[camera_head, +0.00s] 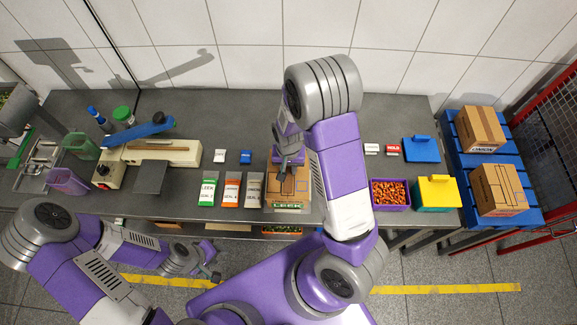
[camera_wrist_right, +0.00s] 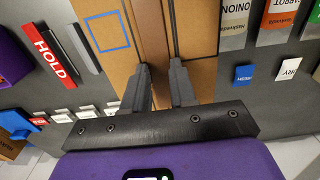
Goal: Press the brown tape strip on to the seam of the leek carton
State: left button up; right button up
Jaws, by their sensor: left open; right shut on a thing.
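The leek carton (camera_head: 303,187) lies on the grey table, with a green LEEK label on its front edge. It fills the middle of the right wrist view (camera_wrist_right: 205,30). My right gripper (camera_head: 285,172) is over the carton, fingers pointing down. In the right wrist view its fingers (camera_wrist_right: 160,70) straddle a darker brown strip, the tape (camera_wrist_right: 151,35), which runs along the carton's middle. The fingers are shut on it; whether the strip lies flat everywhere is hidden. My left gripper (camera_head: 207,274) is open and empty, low in front of the table, away from the carton.
Left of the carton stand the leek (camera_head: 207,193), carrot (camera_head: 231,194) and onion (camera_head: 254,191) seal packs. A purple carrot crate (camera_head: 391,206) and a yellow-lidded box (camera_head: 437,192) are to the right. A sealing machine (camera_head: 155,152) is at left; cartons sit on a blue pallet (camera_head: 463,160).

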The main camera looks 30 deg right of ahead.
aim_at(289, 171)
dwell(0.3)
jog(key=o, duration=1)
notch_tip(289, 171, up, 8)
jog(key=shift+f+p, duration=0.2)
jog(key=shift+p, duration=0.4)
